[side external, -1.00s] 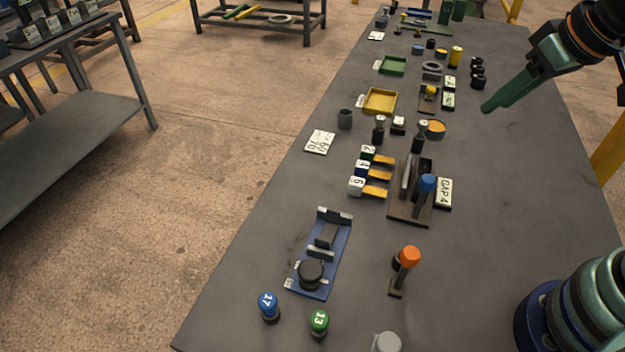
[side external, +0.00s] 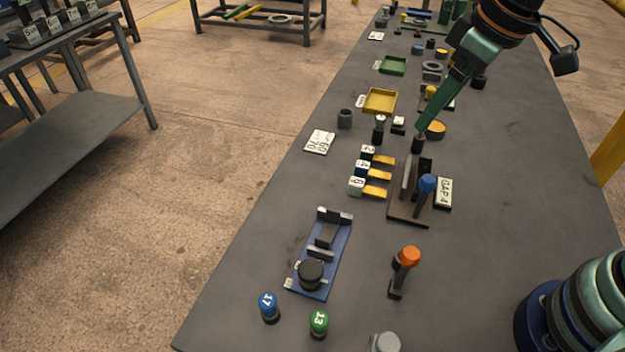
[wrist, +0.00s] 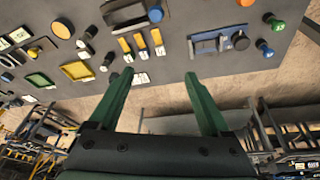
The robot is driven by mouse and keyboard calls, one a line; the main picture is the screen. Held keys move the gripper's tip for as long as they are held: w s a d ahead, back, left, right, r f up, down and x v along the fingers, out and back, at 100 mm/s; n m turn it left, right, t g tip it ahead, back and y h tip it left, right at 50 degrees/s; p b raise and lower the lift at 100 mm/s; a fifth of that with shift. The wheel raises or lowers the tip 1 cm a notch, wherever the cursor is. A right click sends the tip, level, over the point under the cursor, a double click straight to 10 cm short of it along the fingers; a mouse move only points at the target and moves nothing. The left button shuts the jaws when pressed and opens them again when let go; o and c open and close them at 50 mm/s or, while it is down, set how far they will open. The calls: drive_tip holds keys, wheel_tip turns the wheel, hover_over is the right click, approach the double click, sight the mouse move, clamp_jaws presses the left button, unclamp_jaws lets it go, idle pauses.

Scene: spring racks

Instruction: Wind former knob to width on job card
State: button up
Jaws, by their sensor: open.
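A blue-based fixture (side external: 333,262) with upright grey blocks lies near the front of the bench. A round black knob (side external: 311,270) sits at its near end; I take this for the former. It also shows in the wrist view (wrist: 240,40) at upper right. A white card (side external: 319,142) with handwritten figures, apparently 60 and 70, lies by the left bench edge; it shows between my fingers in the wrist view (wrist: 141,78). My gripper (side external: 423,130) is open and empty, above the bench beyond the dark gap fixture, well away from the black knob.
The dark fixture (side external: 405,208) has a blue-topped lever and a card reading GAP 4. Numbered blocks with yellow tabs (side external: 377,174) stand beside it. An orange-topped lever (side external: 409,258) and blue and green numbered knobs (side external: 268,305) stand nearby.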

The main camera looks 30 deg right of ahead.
drive_tip(key=a+f+n+g, duration=0.2)
drive_tip(key=a+f+n, duration=0.15)
drive_tip(key=a, duration=0.75)
drive_tip(key=n+g+h, duration=0.1)
drive_tip(key=n, duration=0.4)
hover_over(311, 268)
wheel_tip(311, 268, down, 6)
wheel_tip(311, 268, down, 11)
drive_tip(key=shift+f, duration=0.15)
clamp_jaws()
